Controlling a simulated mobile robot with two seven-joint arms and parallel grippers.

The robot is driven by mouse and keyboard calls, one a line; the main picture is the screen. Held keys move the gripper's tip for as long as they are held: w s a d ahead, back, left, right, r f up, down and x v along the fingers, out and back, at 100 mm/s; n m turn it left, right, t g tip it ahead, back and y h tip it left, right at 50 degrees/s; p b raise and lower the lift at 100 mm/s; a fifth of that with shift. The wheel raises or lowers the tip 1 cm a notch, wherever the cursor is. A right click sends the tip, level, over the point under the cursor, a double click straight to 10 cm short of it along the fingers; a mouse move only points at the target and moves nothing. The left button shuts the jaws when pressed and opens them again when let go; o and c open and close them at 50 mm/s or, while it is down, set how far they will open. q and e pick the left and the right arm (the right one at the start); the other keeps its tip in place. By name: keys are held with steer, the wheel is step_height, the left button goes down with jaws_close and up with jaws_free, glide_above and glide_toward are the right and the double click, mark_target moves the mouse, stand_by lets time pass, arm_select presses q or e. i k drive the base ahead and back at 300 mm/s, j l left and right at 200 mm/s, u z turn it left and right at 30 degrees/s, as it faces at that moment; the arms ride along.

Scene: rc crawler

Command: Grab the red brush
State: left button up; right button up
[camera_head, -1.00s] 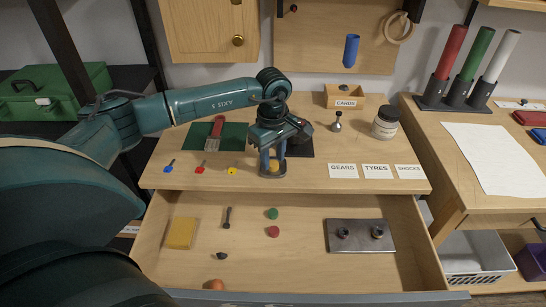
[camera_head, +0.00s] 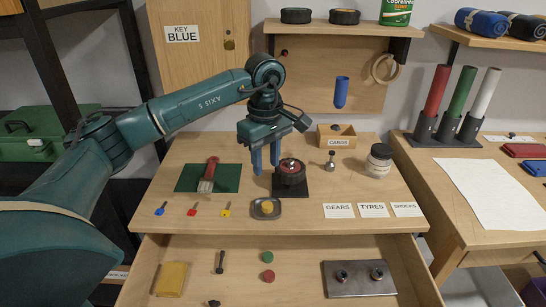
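The red brush (camera_head: 211,170) lies on a dark green mat (camera_head: 230,178) at the left of the tabletop. Its red handle points to the back and its pale bristles to the front. My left gripper (camera_head: 266,163) hangs fingers down to the right of the brush, above the table and apart from it. Its two blue fingers have a gap between them and nothing shows in it. My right gripper is out of view.
A wheel (camera_head: 290,172) on a black pad stands just right of the gripper. Small coloured pieces lie before the mat. The drawer (camera_head: 230,247) below is open.

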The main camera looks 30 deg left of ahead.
mark_target(206, 183)
steer(key=k, duration=1)
